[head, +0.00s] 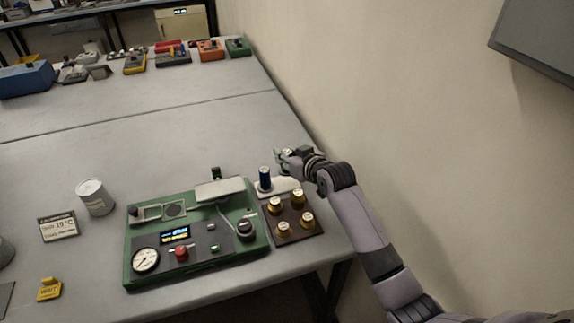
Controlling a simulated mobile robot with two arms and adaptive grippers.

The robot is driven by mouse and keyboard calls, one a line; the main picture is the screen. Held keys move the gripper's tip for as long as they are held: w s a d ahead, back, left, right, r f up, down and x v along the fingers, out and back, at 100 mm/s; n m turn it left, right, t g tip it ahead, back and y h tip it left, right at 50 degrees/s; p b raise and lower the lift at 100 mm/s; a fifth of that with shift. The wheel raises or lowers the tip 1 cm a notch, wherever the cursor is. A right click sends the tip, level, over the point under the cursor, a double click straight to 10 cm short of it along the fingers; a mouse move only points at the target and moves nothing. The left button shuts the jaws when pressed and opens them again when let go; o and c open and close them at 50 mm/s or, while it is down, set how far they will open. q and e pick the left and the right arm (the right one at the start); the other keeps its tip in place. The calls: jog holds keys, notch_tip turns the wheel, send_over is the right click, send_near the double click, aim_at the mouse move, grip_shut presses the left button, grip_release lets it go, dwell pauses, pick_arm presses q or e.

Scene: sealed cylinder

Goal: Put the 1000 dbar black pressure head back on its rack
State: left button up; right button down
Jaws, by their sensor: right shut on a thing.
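My right gripper (284,158) reaches in from the right, just behind the white rack (280,187). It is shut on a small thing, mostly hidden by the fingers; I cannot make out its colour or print. A dark blue cylinder (265,178) with a pale top stands upright at the left part of the white rack. The gripper is behind and to the right of this cylinder, seemingly apart from it. No black pressure head can be clearly told in the view. My left gripper is not in view.
A green instrument (128,268) with a gauge and black knob (245,229) stands in front. A brown board (290,238) holds several gold pieces beside it. A wall is right.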

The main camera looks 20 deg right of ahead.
notch_tip(320, 180, down, 4)
jog(key=shift+f, duration=0.2)
jog(key=c, duration=1.8)
grip_release()
jog(key=shift+f, duration=0.2)
jog(key=o, duration=0.5)
jog(key=shift+r, duration=0.1)
